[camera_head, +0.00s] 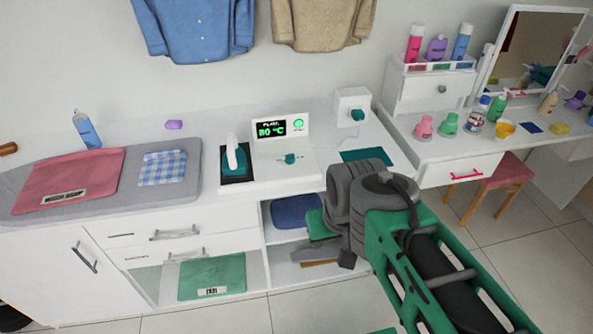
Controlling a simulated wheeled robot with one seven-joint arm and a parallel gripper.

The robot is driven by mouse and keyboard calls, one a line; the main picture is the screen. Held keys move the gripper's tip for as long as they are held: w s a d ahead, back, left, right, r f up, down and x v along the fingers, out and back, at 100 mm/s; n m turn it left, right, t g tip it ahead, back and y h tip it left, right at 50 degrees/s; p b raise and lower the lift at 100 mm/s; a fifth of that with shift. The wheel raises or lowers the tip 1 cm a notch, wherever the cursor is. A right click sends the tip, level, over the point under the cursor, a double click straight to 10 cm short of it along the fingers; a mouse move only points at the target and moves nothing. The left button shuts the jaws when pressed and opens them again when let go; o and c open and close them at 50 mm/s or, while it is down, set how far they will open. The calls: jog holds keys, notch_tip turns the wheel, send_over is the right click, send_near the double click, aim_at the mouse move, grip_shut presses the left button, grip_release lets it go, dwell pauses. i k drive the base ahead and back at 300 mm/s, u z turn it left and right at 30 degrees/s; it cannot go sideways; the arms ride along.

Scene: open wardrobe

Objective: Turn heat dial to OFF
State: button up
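The heat dial, a small teal knob (290,158), sits on the white ironing station (270,173). Its pointer setting is too small to read. The black display (272,128) behind it reads 80 °C in green, and a round green light (299,124) beside it is lit. A teal and white iron (236,162) stands on a dark pad just left of the dial. My gripper (318,252) is low, in front of the counter and right of and below the dial, apart from it. My wrist partly hides its fingers, so I cannot tell their opening.
A white box with a teal knob or plug (357,114) stands behind right. A teal mat (367,155) lies on the counter. A grey ironing mat (190,165) at left bears folded cloths. Open shelves (285,235) lie below. A vanity desk (450,153) and stool (497,178) stand right.

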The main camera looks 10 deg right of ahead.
aim_at(290, 158)
jog(key=u, duration=0.4)
jog(key=i, duration=0.8)
jog(key=u, duration=1.15)
jog(key=i, duration=0.45)
jog(key=u, duration=0.4)
